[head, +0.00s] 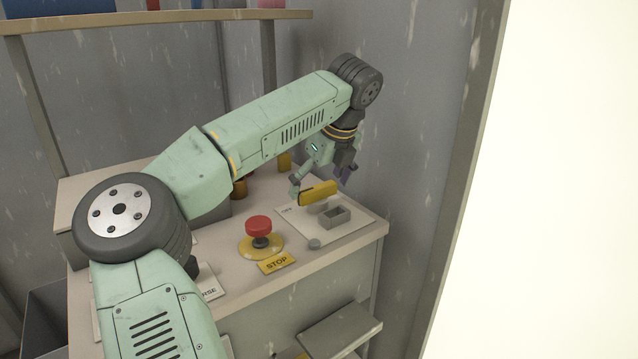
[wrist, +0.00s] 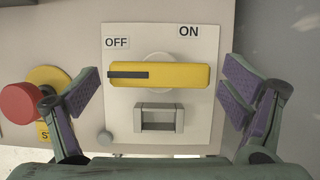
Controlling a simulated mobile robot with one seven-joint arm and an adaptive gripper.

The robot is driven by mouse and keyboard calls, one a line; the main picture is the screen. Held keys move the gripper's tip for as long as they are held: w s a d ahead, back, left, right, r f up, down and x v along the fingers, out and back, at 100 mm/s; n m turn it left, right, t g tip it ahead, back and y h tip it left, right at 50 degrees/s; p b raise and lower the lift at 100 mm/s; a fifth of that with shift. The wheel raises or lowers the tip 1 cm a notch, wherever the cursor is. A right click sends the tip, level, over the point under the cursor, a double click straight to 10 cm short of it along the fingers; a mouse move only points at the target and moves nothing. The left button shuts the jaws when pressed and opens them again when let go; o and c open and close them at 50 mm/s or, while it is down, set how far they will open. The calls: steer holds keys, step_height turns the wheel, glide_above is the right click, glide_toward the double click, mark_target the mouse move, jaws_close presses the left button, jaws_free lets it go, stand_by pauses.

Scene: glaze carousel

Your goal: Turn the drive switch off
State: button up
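The drive switch is a yellow bar handle (wrist: 180,75) on a pale plate (wrist: 205,125). It lies level across the wrist view, and its dark stripe (wrist: 128,74) is at the left end, below the OFF label (wrist: 116,42). The ON label (wrist: 188,31) is above its right part. My gripper (wrist: 160,92) is open, with one purple-padded finger beyond each end of the handle and gaps showing at both. In the head view the handle (head: 318,193) shows under my gripper (head: 321,184).
A red stop button (head: 258,226) on a yellow base stands left of the switch plate, close to my left finger in the wrist view. A grey square bracket (head: 335,215) and a small grey knob (head: 314,244) are on the plate. A wall rises behind the cabinet.

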steer(key=shift+o, duration=0.2)
steer(key=v, duration=1.2)
steer(key=shift+f, duration=0.1)
